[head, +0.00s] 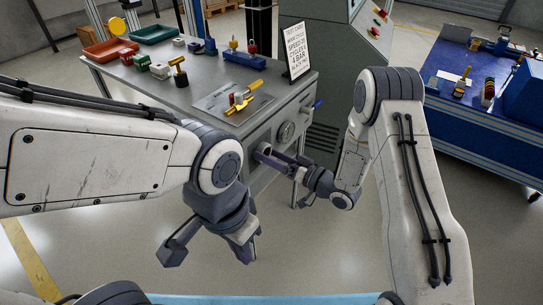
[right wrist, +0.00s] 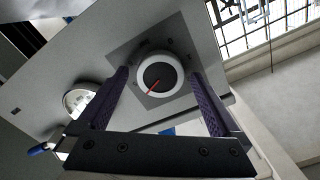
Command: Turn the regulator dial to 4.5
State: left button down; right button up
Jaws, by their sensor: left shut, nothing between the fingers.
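The regulator dial (right wrist: 160,77) is a dark round knob with a red pointer line inside a white ring, on a grey square plate. In the right wrist view the pointer runs from the centre toward the lower left; scale numbers are not readable. My right gripper (right wrist: 158,74) is open, with its purple fingers on either side of the dial and visible gaps to the ring. In the head view the right gripper (head: 264,155) is at the bench's front panel, largely covering the dial. My left gripper (head: 246,250) is shut and empty, hanging low in front of the bench.
A round gauge (head: 286,131) sits right of the dial, with a blue-handled lever (head: 318,104) beyond. The bench top (head: 200,92) holds trays, clamps and a printed card (head: 297,48). A blue workbench (head: 470,110) stands right. The floor in front is clear.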

jog(key=p+v, duration=0.1)
jog(key=v, duration=0.9)
jog(key=shift+s+d, duration=0.15)
jog(key=shift+d, duration=0.05)
jog(key=w+a+r+n+g+h, duration=0.1)
jog(key=a+r+n+g+h, duration=0.2)
jog(key=h, duration=0.7)
jog(key=s+a+r+g+h, duration=0.15)
jog(key=s+r+g, duration=0.25)
jog(key=s, duration=1)
jog(key=s+r+g+h, duration=0.2)
jog(key=s+r+g, duration=0.2)
jog(key=s, duration=1)
notch_tip(320, 180, up, 23)
jog(key=w+p, duration=0.1)
jog(key=p, duration=2.2)
jog(key=shift+d, duration=0.2)
